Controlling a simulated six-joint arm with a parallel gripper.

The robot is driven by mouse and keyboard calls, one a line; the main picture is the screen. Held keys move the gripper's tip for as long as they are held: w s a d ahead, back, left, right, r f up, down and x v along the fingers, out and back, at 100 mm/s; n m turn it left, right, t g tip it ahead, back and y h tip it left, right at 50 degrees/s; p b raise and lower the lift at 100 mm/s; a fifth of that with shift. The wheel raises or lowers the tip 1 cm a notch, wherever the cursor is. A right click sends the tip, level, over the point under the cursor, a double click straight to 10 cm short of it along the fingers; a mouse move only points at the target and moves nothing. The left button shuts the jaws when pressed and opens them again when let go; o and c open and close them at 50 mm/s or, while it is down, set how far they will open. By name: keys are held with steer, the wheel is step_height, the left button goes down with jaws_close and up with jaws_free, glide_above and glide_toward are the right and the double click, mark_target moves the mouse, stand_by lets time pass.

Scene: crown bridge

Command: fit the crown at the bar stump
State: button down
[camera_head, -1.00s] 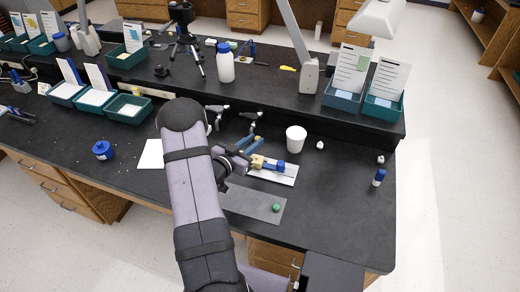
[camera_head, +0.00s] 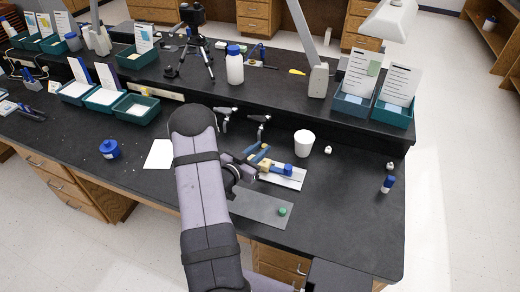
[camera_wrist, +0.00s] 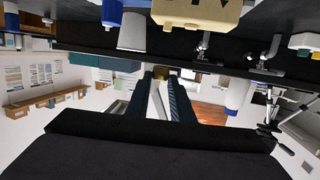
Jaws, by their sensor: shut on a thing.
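My gripper (camera_wrist: 161,76) is shut on a small gold-tan piece, which I take to be the crown (camera_wrist: 160,72), between the tips of its two dark fingers. In the head view my gripper (camera_head: 256,156) is just behind a beige block (camera_head: 265,166). The block sits on a white tray (camera_head: 293,182) with a blue part (camera_head: 287,169) at its right. The block also shows at the top of the wrist view (camera_wrist: 200,12). The held piece is too small to make out in the head view. I cannot tell which part is the bar stump.
A white cup (camera_head: 304,143) stands behind the tray. A grey mat (camera_head: 252,208) with a green item (camera_head: 282,211) lies in front. A blue jar (camera_head: 110,149) is at left. The counter at right is mostly clear.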

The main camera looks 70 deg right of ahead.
steer(key=shift+f+b, duration=1.55)
steer(key=shift+f, duration=0.5)
steer(key=shift+f+b, duration=1.15)
steer(key=shift+b, duration=0.05)
stand_by(0.7)
steer(key=c, duration=1.5)
jaws_free()
steer(key=shift+o, duration=0.2)
steer(key=shift+a, duration=0.1)
steer(key=shift+b+v, duration=0.7)
steer(key=shift+v, duration=2.9)
